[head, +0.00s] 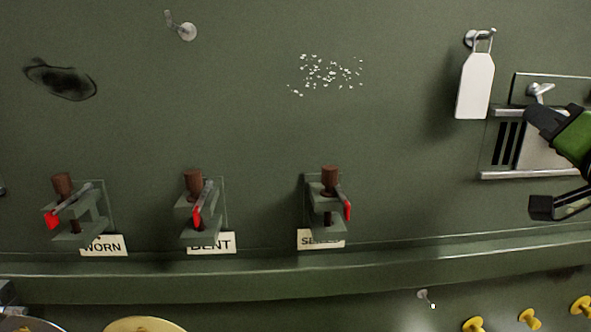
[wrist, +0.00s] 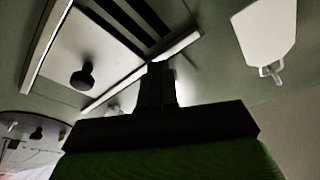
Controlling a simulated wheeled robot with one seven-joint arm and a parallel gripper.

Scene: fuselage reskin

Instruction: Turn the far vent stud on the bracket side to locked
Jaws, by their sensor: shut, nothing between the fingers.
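A silver vent stud (head: 540,90) with a wing-like head sits on a plate above the slatted vent (head: 507,145) at the right of the head view. I cannot read whether it is locked. My gripper (head: 537,118) is shut and empty, its dark tip just below the stud in the picture; contact cannot be told. In the wrist view my shut fingers (wrist: 157,72) point at the vent rail (wrist: 140,72). A pale shape beside the fingers may be the stud, partly hidden. A dark round knob (wrist: 82,76) sits on the vent's sliding panel.
A white tag (head: 477,85) hangs from a hook left of the vent; it also shows in the wrist view (wrist: 264,28). Three brackets with red-tipped levers (head: 330,195) line the wall at left, above a ledge (head: 270,275). Yellow knobs (head: 530,319) are below. Wall between is clear.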

